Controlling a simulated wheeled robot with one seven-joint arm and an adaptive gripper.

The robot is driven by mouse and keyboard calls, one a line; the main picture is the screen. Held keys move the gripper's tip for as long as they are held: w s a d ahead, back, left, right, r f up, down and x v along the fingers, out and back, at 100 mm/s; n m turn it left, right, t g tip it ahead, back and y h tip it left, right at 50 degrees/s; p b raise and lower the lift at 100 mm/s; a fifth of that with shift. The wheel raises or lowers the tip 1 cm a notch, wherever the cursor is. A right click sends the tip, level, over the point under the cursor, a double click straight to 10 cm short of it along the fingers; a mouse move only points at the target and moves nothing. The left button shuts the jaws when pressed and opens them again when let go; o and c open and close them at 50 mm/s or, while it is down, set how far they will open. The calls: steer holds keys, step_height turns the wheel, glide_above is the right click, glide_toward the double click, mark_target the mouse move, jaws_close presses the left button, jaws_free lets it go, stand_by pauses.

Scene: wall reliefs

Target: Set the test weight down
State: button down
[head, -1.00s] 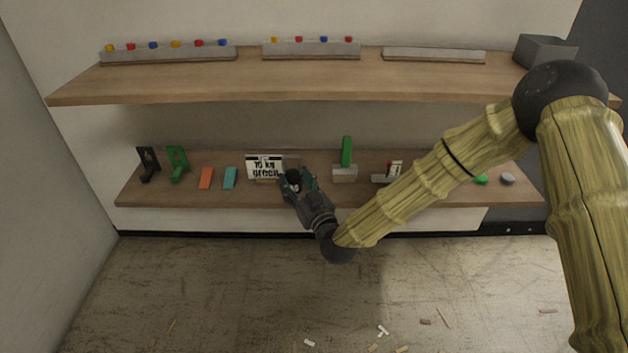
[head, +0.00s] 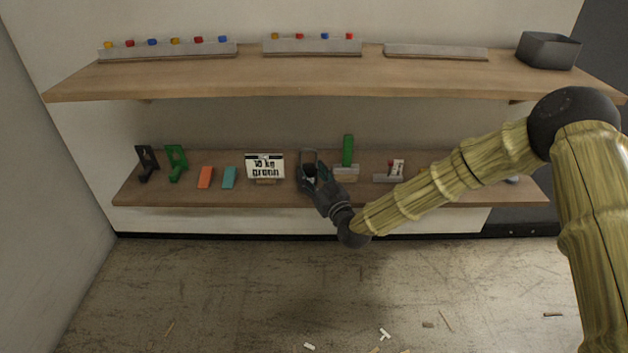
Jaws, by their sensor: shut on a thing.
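My gripper (head: 311,174) is over the lower shelf (head: 212,195), between a white sign and a green upright block. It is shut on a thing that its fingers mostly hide. A small grey part (head: 309,156) shows behind the fingers and appears to belong to the held test weight. I cannot tell whether it touches the shelf. The white sign (head: 265,166) stands left of my gripper and reads roughly "10 kg green". The green block (head: 347,150) stands upright in a pale base (head: 346,174), just right of my gripper.
Left on the lower shelf are a black bracket (head: 147,163), a green bracket (head: 176,163), an orange block (head: 205,177) and a teal block (head: 229,177). A small red and white item (head: 396,168) is further right. The upper shelf (head: 300,83) overhangs, with a dark bin (head: 548,51).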

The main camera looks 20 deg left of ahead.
steer(key=shift+f, duration=0.25)
steer(key=shift+f, duration=0.2)
steer(key=c, duration=0.7)
jaws_free()
steer(key=shift+r, duration=0.1)
steer(key=p+v, duration=0.1)
steer(key=v, duration=1.1)
steer(key=shift+p, duration=0.4)
